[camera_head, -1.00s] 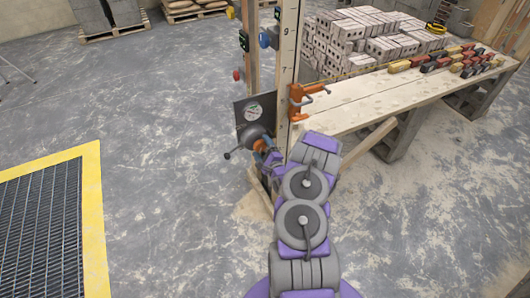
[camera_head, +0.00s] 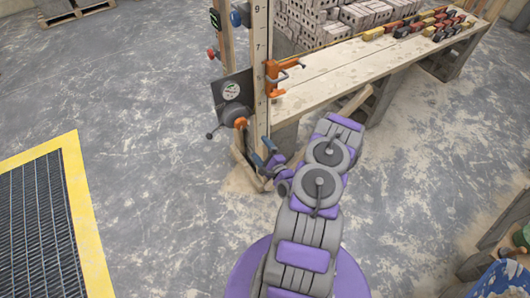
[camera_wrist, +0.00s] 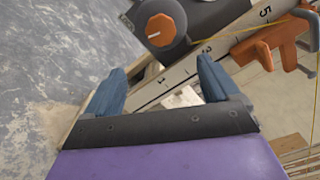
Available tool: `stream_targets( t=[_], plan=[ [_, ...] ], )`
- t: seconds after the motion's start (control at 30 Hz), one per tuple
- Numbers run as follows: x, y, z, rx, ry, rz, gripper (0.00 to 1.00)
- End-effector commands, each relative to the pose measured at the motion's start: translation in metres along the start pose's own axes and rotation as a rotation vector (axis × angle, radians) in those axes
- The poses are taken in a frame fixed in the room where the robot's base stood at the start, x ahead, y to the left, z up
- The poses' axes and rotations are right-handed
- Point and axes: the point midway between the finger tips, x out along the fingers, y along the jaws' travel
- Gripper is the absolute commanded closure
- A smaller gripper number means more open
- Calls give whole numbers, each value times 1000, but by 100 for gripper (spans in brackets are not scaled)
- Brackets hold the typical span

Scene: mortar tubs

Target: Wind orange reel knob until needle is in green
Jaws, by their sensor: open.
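The orange reel knob (camera_head: 240,122) sits on the front of a dark grey reel (camera_head: 233,110) fixed to a wooden post.
An orange clamp (camera_head: 276,78) grips the numbered post (camera_head: 259,65) above and right of the reel. A lever (camera_head: 213,134) sticks out left of the reel. A plank bench (camera_head: 345,65) with bricks stands right. A yellow-edged grate (camera_head: 72,160) lies left; floor between is clear.

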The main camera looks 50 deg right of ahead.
Motion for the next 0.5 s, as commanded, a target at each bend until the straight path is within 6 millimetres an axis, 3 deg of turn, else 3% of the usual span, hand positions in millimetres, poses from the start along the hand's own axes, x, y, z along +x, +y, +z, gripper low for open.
stream_targets(
  t=[0.2, 0.5],
  plan=[
    [-19, 0, -1, -1, 1, 0, 12],
    [-23, 0, 0, -1, -1, 1, 12]
  ],
)
